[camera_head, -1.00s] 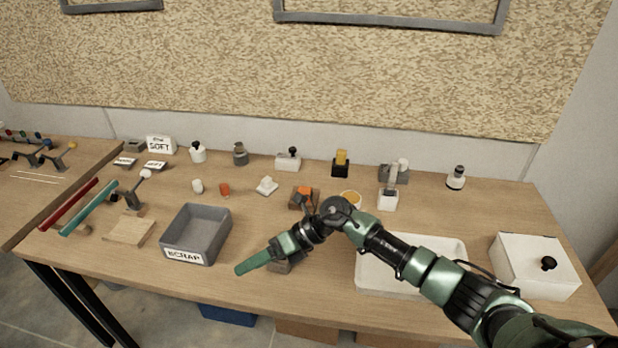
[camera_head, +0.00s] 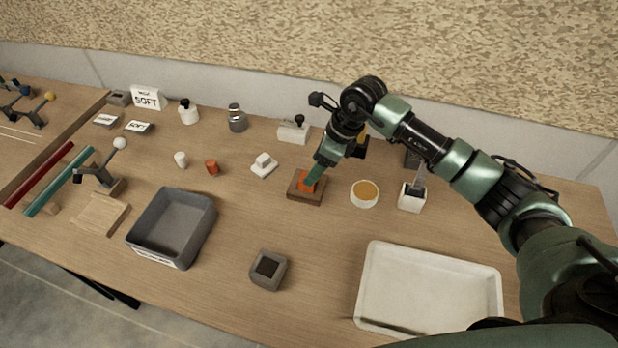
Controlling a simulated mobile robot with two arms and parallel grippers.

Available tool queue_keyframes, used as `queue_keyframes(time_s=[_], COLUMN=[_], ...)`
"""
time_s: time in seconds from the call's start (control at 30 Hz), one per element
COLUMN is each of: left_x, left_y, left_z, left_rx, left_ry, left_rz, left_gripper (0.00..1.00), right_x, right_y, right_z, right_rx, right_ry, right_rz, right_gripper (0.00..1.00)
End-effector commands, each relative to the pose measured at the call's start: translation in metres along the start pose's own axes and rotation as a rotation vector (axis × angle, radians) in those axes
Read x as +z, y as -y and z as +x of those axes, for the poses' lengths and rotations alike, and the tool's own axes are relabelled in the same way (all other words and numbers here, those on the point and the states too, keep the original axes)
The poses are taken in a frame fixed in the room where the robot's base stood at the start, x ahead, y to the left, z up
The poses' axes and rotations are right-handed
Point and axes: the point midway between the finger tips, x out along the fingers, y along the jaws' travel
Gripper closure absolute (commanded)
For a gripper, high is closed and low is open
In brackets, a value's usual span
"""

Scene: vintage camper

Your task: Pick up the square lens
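An orange piece (camera_head: 304,185), perhaps the square lens, sits on a small brown block (camera_head: 301,198) in the middle of the workbench. My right gripper (camera_head: 313,178) points down at it, with its green fingertips at or just above the orange piece. The fingers hide part of the piece, and I cannot tell whether they touch it or how far apart they are. A grey square block with a dark square top (camera_head: 268,268) stands nearer the front edge. My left gripper is not in view.
A grey bin (camera_head: 160,254) stands left of the grey block. A white tray (camera_head: 430,252) lies at the front right. A round amber dish (camera_head: 365,193) and a white holder (camera_head: 411,199) are right of the brown block. A white block (camera_head: 264,166) is left of it.

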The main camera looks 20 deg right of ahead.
Motion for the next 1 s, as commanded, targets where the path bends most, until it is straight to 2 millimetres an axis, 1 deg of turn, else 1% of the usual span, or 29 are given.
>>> queue_keyframes(time_s=[0.03,0.17,0.3,0.4,0.6,0.63,0.67,0.7,0.77,0.8,0.83,0.87,1.0], left_x=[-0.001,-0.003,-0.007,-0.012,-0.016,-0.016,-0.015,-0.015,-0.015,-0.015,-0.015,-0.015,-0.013], left_y=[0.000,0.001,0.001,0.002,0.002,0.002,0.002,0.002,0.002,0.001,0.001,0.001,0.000], left_z=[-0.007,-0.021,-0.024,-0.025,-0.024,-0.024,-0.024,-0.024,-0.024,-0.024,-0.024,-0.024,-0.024], left_rx=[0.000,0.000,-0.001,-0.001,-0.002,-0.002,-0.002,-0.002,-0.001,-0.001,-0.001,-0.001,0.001], left_ry=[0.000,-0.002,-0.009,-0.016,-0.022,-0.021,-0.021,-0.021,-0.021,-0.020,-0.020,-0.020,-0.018], left_rz=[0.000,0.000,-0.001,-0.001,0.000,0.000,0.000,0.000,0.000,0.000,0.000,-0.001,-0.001], left_gripper=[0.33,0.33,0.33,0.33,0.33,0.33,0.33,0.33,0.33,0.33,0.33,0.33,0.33], right_x=[0.000,-0.001,-0.002,-0.002,-0.003,-0.003,-0.003,-0.003,-0.003,-0.003,-0.003,-0.003,-0.002], right_y=[0.000,0.002,0.003,0.003,0.004,0.003,0.004,0.004,0.004,0.004,0.004,0.004,0.004], right_z=[0.004,0.023,0.043,0.049,0.050,0.050,0.049,0.049,0.049,0.049,0.049,0.049,0.049], right_rx=[0.003,0.005,0.003,0.001,0.000,0.000,0.000,0.000,0.000,0.000,0.000,0.000,0.000], right_ry=[-0.002,-0.002,0.000,0.000,0.000,0.000,0.000,0.000,0.000,0.000,0.000,0.000,0.001], right_rz=[0.002,0.004,0.003,0.001,0.000,0.000,0.000,0.000,0.000,0.000,0.001,0.001,0.001], right_gripper=[0.35,0.35,0.35,0.35,0.35,0.40,0.48,0.60,0.76,0.87,0.96,0.99,1.00])
